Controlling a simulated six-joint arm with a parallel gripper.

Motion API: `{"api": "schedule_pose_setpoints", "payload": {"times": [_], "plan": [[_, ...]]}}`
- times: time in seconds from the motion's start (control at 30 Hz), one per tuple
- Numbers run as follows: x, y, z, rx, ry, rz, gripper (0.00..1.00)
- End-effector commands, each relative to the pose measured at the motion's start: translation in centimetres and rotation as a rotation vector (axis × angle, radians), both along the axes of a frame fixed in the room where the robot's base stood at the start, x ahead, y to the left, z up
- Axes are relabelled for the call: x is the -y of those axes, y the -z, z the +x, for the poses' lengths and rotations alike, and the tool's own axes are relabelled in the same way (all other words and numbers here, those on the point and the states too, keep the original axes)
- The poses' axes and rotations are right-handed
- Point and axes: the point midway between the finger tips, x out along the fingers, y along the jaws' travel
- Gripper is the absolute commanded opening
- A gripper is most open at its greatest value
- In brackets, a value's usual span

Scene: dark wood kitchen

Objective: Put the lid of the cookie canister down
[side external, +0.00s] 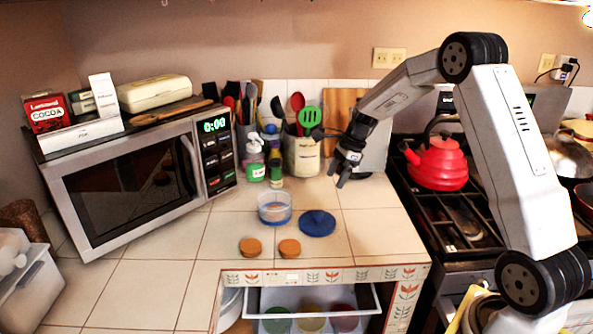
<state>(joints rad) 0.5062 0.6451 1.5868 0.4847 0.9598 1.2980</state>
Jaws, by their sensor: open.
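The blue round lid (317,223) lies flat on the tiled counter. The cookie canister (274,208), clear with a blue band at its base, stands upright and uncovered just left of the lid. Two brown cookies (250,246) and (289,247) lie on the counter in front of the canister. My gripper (338,179) is open and empty, pointing down. It appears above and behind the lid, apart from it. Nothing hides the lid.
A microwave (130,180) stands at the left. Behind are a utensil crock (303,156) and a soap bottle (254,160). A red kettle (438,162) sits on the stove at right. An open drawer (313,300) juts out below the counter. The counter right of the lid is clear.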

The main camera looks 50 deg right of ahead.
Motion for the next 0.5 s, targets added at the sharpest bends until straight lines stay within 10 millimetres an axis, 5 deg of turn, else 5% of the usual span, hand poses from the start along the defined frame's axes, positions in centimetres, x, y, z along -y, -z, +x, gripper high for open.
{"api": "schedule_pose_setpoints", "payload": {"times": [0.33, 0.5], "plan": [[-0.4, 0.0, -0.1, 0.004, -0.022, -0.009, 0.79], [-2.1, -0.1, -1.0, 0.025, -0.143, -0.063, 0.79]]}}
